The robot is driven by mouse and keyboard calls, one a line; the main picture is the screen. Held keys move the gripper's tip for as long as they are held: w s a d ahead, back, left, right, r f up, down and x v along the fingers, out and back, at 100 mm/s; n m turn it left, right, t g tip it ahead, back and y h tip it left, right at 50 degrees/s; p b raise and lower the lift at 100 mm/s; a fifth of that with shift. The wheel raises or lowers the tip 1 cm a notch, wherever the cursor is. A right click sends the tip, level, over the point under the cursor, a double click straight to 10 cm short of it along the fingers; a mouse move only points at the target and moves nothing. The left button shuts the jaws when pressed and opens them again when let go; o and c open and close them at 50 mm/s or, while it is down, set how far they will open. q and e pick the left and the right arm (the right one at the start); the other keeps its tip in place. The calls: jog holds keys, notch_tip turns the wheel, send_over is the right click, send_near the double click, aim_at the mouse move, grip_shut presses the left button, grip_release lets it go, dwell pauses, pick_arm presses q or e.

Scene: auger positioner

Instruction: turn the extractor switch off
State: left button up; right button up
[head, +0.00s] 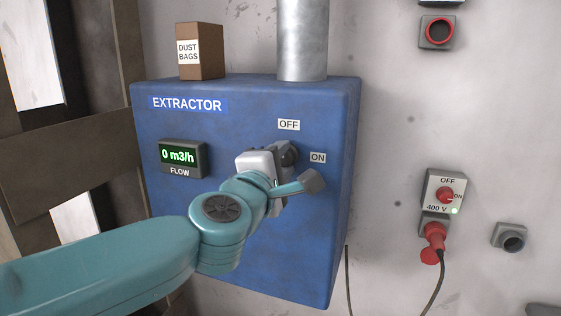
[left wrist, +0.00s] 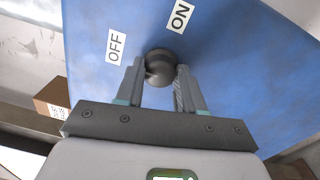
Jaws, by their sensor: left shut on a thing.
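The extractor (head: 230,130) is a blue box on the wall. Its dark round switch knob (head: 290,155) is on the front, below the white OFF label (head: 288,125) and left of the ON label (head: 318,157). In the left wrist view the knob (left wrist: 160,66) sits between the fingers of my left gripper (left wrist: 161,80). The gripper is shut on the knob, partly hiding it in the head view. The knob's pointer direction is hard to tell. The flow display (head: 182,155) reads 0 m3/h. My right gripper is out of view.
A box of dust bags (head: 203,50) and a metal duct (head: 303,40) are on top of the extractor. At right, a wall switch (head: 444,195) marked 400 V has a lit green lamp, with a red plug (head: 434,238) and cable below. A wooden frame (head: 70,165) stands at left.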

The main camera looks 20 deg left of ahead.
pick_arm(q)
jog(key=o, duration=1)
jog(key=shift+a+r, duration=0.1)
jog(key=shift+r, duration=0.15)
jog(key=shift+w+f, duration=0.1)
jog(key=shift+f, duration=0.05)
jog(key=s, duration=1.6)
jog(key=shift+s+a+f, duration=0.15)
jog(key=shift+a+f, duration=0.05)
jog(key=shift+f, duration=0.1)
